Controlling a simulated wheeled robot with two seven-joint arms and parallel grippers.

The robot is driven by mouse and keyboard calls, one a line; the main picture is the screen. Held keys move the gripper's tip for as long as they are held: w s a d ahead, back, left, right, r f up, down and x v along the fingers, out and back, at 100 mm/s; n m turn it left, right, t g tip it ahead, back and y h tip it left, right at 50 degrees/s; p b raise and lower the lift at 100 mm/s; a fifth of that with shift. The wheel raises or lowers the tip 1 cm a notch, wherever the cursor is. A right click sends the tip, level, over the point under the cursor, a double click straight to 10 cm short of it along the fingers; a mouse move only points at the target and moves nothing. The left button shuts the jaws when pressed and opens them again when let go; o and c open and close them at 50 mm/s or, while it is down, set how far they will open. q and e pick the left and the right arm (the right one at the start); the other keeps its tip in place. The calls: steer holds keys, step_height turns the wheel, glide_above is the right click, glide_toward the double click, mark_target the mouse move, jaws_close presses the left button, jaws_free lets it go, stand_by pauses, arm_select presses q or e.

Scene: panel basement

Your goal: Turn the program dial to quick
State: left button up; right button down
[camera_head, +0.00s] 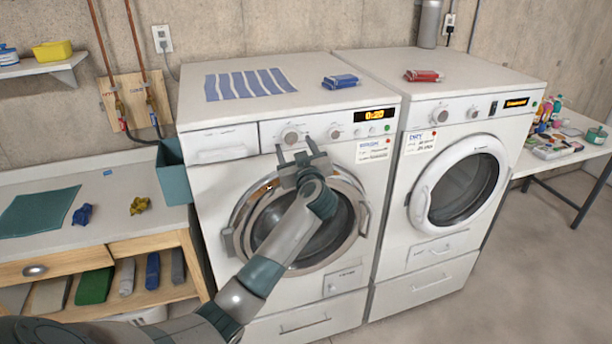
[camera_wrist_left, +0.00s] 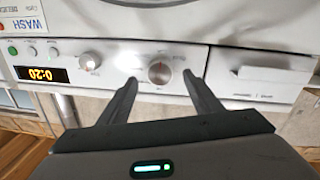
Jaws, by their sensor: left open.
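The washer (camera_head: 215,165) on the left has two round dials on its front panel. The left dial (camera_head: 290,136) is just beyond the fingertips of my left gripper (camera_head: 295,146), in front of the panel. In the left wrist view this dial (camera_wrist_left: 160,71), with a dark centre and small marks around it, shows between the two spread fingers of the gripper (camera_wrist_left: 159,79). I cannot tell whether the fingers touch it, and its marks are too small to read. The other dial (camera_head: 334,132) sits to its right. The washer's display (camera_head: 375,115) reads 0:20. My right gripper is out of view.
A dryer (camera_head: 410,210) stands directly right of the washer. The round washer door (camera_head: 240,235) lies below the panel, behind my left arm. A detergent drawer (camera_head: 222,144) is left of the dials. A teal bin (camera_head: 172,177) and a workbench (camera_head: 110,215) stand at left.

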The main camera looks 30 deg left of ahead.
arm_select(q)
steer(key=b+v, duration=0.4)
steer(key=v, duration=1)
steer(key=shift+s+d, duration=0.15)
steer(key=shift+s, duration=0.05)
